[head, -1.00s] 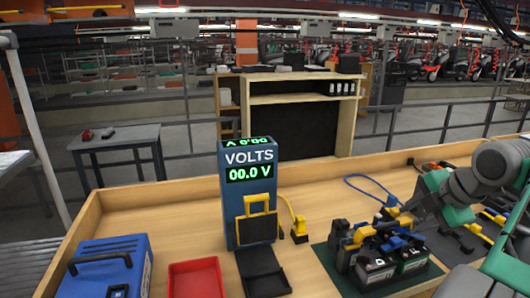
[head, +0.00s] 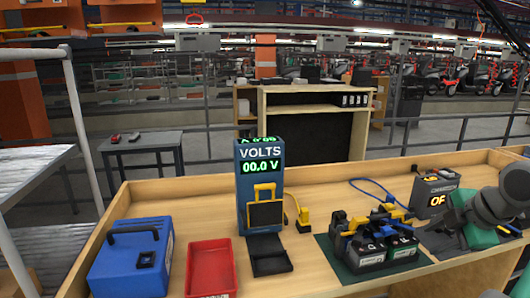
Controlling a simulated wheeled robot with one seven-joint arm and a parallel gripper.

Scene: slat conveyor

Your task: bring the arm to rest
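My arm (head: 505,205), grey and green, reaches in from the right edge over the right part of the wooden bench. Its end is low over a dark area there, and I cannot make out the fingertips or anything between them. It is apart from the pair of dark batteries (head: 372,258) on a green mat (head: 340,268), which lies to its left. Yellow and blue clamp-like parts (head: 385,217) rest on top of the batteries.
A blue meter (head: 246,180) reads 00.0 V, with a black tray (head: 268,262) before it. A red tray (head: 211,265) and a blue case (head: 130,265) stand left. The bench has raised wooden edges.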

